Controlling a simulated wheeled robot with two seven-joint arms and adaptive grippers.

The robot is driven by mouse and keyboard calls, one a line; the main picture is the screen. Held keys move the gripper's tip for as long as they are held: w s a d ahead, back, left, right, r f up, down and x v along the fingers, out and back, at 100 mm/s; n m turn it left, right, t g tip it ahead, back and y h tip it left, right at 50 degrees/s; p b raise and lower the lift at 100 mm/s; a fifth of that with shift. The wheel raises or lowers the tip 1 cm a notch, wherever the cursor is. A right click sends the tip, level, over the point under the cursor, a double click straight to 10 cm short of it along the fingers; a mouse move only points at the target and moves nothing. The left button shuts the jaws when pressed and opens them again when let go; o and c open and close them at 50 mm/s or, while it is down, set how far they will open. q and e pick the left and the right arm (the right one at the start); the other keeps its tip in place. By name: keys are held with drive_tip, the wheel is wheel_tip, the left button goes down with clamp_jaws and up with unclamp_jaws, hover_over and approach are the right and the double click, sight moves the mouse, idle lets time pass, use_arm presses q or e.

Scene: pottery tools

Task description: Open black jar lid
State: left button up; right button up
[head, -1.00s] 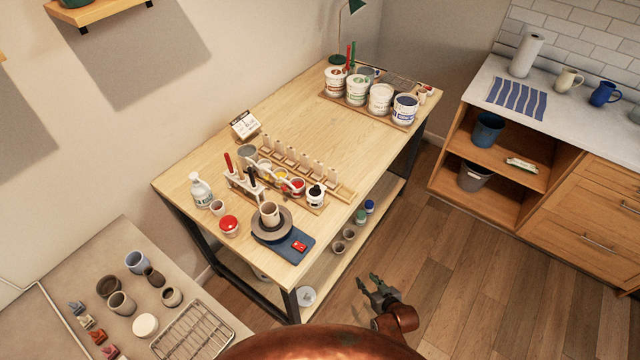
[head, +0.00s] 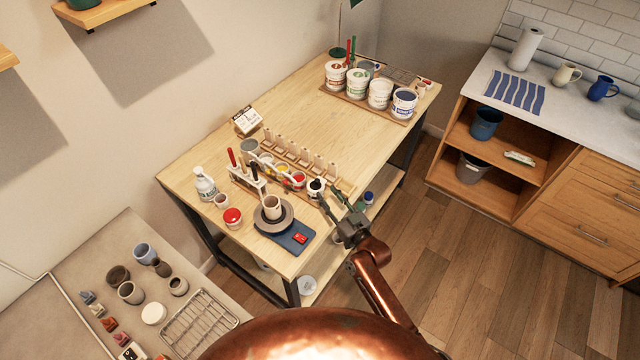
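A small white jar with a black lid (head: 317,186) stands near the front edge of the wooden table, at the right end of the paint pots. My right gripper (head: 333,199) is just right of this jar, at the table's front edge. Its fingers are spread apart, with nothing seen between them. Whether it touches the jar cannot be told. My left gripper is out of view.
A potter's wheel with a cup (head: 272,206), a red-lidded jar (head: 232,217) and a tool rack (head: 248,180) stand left of the black-lidded jar. A row of brushes or tubes (head: 300,152) stands behind it. The table's middle (head: 330,125) is clear.

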sight(319, 183)
drive_tip(key=x, duration=0.6)
drive_tip(key=shift+w, duration=0.15)
drive_tip(key=shift+c, duration=0.7)
clamp_jaws()
